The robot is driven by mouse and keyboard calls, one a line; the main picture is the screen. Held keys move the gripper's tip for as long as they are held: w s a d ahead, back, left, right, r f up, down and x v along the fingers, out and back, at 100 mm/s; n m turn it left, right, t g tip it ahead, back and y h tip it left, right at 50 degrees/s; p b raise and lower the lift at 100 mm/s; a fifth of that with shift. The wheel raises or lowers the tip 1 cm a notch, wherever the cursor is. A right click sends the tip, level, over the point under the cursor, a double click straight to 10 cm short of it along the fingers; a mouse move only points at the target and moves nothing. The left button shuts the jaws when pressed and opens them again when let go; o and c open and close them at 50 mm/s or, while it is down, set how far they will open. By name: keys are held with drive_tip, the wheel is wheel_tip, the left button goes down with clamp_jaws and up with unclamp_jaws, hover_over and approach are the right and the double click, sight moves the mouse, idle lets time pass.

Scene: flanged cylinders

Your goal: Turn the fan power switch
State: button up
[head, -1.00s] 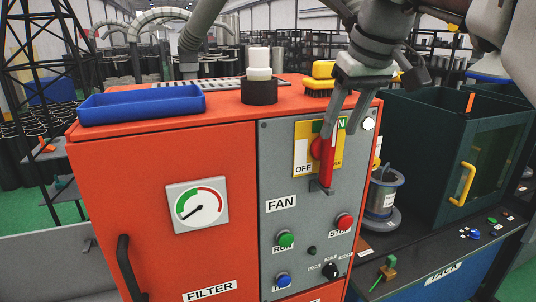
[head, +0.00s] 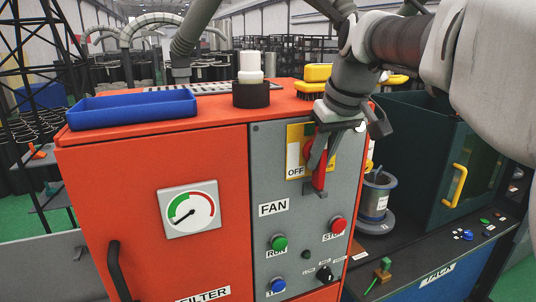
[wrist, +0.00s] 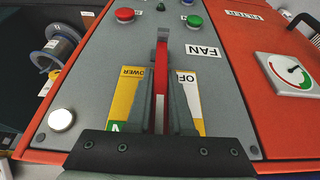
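The fan power switch is a red lever (head: 319,180) on a yellow plate (head: 294,160) marked OFF, at the top of the grey panel on the red cabinet. The lever hangs pointing down. My gripper (head: 322,160) reaches down over the plate from above, its fingers at the lever. In the wrist view the red lever (wrist: 163,72) lies between the two fingers of my gripper (wrist: 163,95). The fingers look apart, on either side of it; whether they touch it I cannot tell. They cover part of the plate and the lever's upper part.
Below are a FAN label (head: 273,207), a green button (head: 278,242), a red button (head: 338,225) and a black knob (head: 325,273). A blue tray (head: 132,108) and a white-and-black cylinder (head: 251,92) stand on top. A spool (head: 376,198) stands at right.

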clamp_jaws()
idle(1.0)
